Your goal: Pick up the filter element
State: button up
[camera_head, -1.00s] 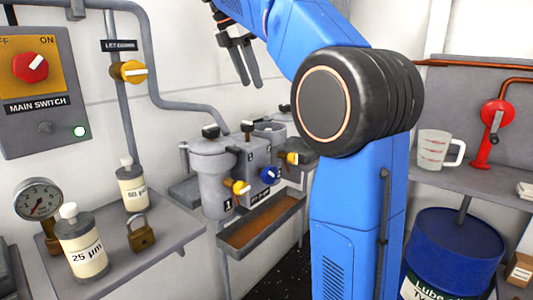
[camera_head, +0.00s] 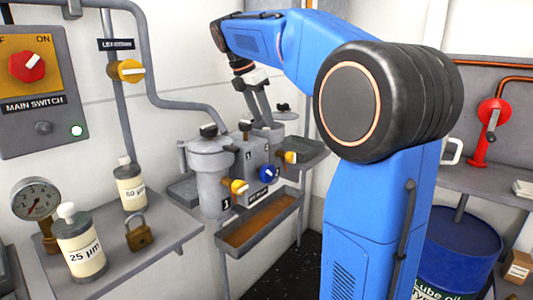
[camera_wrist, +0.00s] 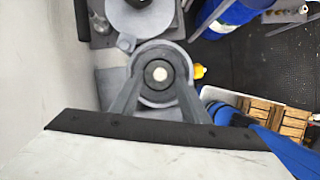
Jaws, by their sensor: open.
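In the wrist view, the filter element (camera_wrist: 159,73) appears to be the dark ring with a pale centre inside the open, round grey housing (camera_wrist: 150,52). My gripper (camera_wrist: 160,84) is open, with one finger on each side of the ring. I cannot tell whether the fingers touch it. In the head view my gripper (camera_head: 262,116) points down into the rear housing (camera_head: 276,132), whose inside is hidden. Two white cartridges, marked 25 µm (camera_head: 81,245) and 60 µm (camera_head: 131,188), stand on the left shelf.
The front housing (camera_head: 209,163) is lidded and stands close to the left of my gripper. Yellow (camera_head: 239,187) and blue (camera_head: 268,174) valve knobs stick out in front. A drip tray (camera_head: 258,226) hangs below. A wall pipe (camera_head: 165,101) runs behind.

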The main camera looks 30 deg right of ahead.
aim_at(266, 128)
jog(key=shift+x, duration=1.95)
jog(key=shift+a, duration=0.1)
jog(key=shift+c, duration=0.4)
grip_shut()
